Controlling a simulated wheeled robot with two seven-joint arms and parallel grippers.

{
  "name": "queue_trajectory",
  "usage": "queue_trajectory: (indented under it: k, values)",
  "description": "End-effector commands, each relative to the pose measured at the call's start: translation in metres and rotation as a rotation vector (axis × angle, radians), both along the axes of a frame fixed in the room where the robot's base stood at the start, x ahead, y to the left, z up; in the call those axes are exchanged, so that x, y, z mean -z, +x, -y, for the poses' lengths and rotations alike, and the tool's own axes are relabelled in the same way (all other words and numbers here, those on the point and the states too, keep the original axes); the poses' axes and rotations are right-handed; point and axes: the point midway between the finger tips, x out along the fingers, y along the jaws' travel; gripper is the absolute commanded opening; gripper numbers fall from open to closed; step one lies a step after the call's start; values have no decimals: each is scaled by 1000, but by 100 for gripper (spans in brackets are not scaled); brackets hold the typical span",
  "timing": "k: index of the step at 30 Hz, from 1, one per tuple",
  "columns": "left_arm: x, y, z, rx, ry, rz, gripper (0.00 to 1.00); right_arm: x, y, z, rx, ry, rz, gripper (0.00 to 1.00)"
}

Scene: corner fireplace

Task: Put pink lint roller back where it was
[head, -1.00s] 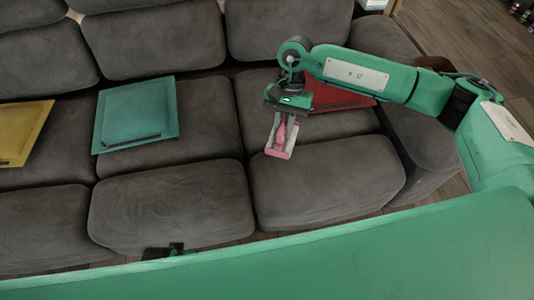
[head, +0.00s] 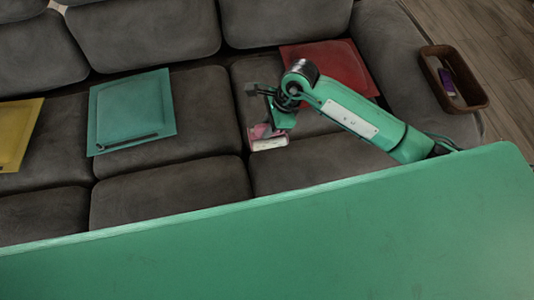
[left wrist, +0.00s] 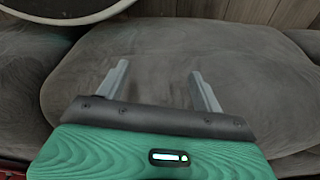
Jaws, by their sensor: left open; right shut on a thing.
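The pink lint roller (head: 268,139) with its white roll shows in the head view over the seat of the grey couch, at the lower left of my right arm's end. My right gripper (head: 264,128) is shut on it; the fingers are small and partly hidden. I cannot tell whether the roller touches the cushion. My left gripper is outside the head view. In the left wrist view my left gripper (left wrist: 160,90) is open and empty, its two fingers apart above a grey cushion (left wrist: 200,60).
A red cushion (head: 325,62) lies behind my right arm. A teal cushion (head: 130,108) and a yellow one (head: 15,130) lie to the left. A brown basket (head: 440,62) with a purple item inside sits on the right armrest. A wooden floor (head: 500,50) lies beyond.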

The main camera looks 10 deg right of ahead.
Motion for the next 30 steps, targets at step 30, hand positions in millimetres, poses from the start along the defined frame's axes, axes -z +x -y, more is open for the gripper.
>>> queue_trajectory:
  k: [30]
  values:
    - [-19, 5, 2, -2, -4, 6, 68, 165, 0, -1, -4, 1, 2, 0]
